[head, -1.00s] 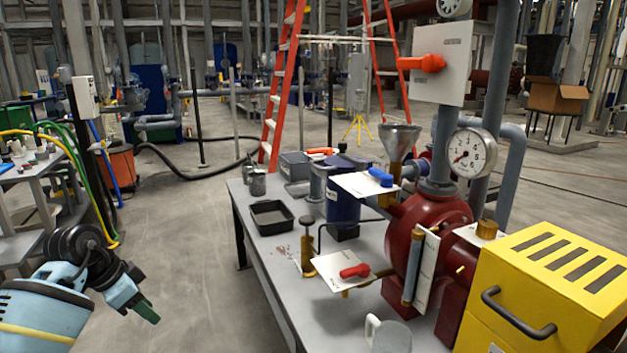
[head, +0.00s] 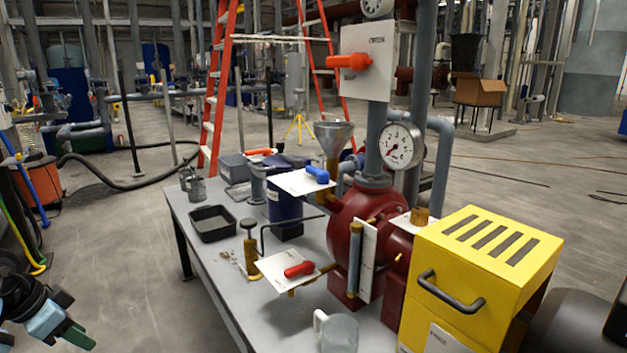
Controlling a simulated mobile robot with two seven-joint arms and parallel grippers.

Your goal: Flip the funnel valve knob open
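The metal funnel (head: 333,136) stands on a brass stem above the red pump body (head: 357,212). Just left of it, a blue knob (head: 317,174) lies on a white plate (head: 300,184); this looks like the funnel valve knob. A red knob (head: 299,269) lies on a lower white plate (head: 283,276), and an orange-red knob (head: 347,62) is on the upright white panel (head: 379,60). My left gripper (head: 76,338) is at the bottom left, well away from the table and knobs. Its finger opening is not clear. My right gripper is not in view.
The grey table (head: 220,262) carries a black tray (head: 212,223), a clear mug (head: 336,330) and a dark blue container (head: 284,207). A yellow box (head: 476,284) with a handle stands at right. A pressure gauge (head: 401,146) is right of the funnel.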

